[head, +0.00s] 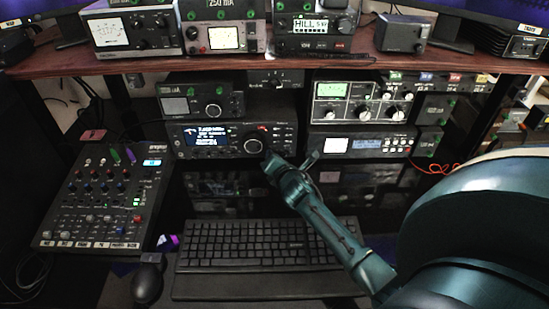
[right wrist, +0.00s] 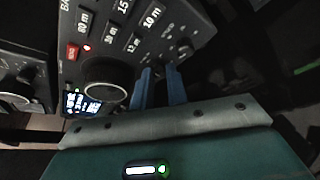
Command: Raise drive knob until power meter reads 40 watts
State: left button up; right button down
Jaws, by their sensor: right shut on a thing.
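The radio (head: 215,138) with a lit blue display sits under the shelf, and its large tuning knob (head: 252,146) faces me. My right gripper (head: 272,163) is at the radio's lower right front. In the right wrist view its two blue fingers (right wrist: 158,72) reach the panel beside the large knob (right wrist: 105,93), shut on a small knob that the fingers hide. I cannot read that knob's label. Candidate power meters are a white-faced one (head: 108,32) and a cream-faced one (head: 225,38) on the shelf; their readings are too small to tell. My left gripper is not in view.
A keyboard (head: 262,244) lies below my right forearm. A mixer (head: 105,200) and a mouse (head: 147,283) are at the left. The wooden shelf (head: 270,66) overhangs the radio.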

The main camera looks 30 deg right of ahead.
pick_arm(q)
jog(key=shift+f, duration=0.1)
pick_arm(e)
jog(key=shift+f, duration=0.1)
jog(key=shift+s+d+f+m+t+y+b, duration=0.1)
jog(key=shift+m+t+y+b, duration=0.15)
jog(key=shift+m+b, duration=0.3)
jog(key=shift+f+m+t+y+b, duration=0.15)
jog(key=shift+m+t+b, duration=0.2)
jog(key=shift+m, duration=0.3)
jog(key=shift+r+m+t+b, duration=0.1)
jog(key=shift+m+t+b, duration=0.25)
jog(key=shift+m, duration=0.45)
pick_arm(q)
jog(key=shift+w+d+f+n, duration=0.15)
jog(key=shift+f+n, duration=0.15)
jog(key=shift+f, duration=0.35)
jog(key=shift+b, duration=0.3)
pick_arm(e)
jog(key=shift+t, duration=0.25)
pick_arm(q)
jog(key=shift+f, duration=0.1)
pick_arm(e)
jog(key=c, duration=1.4)
grip_release()
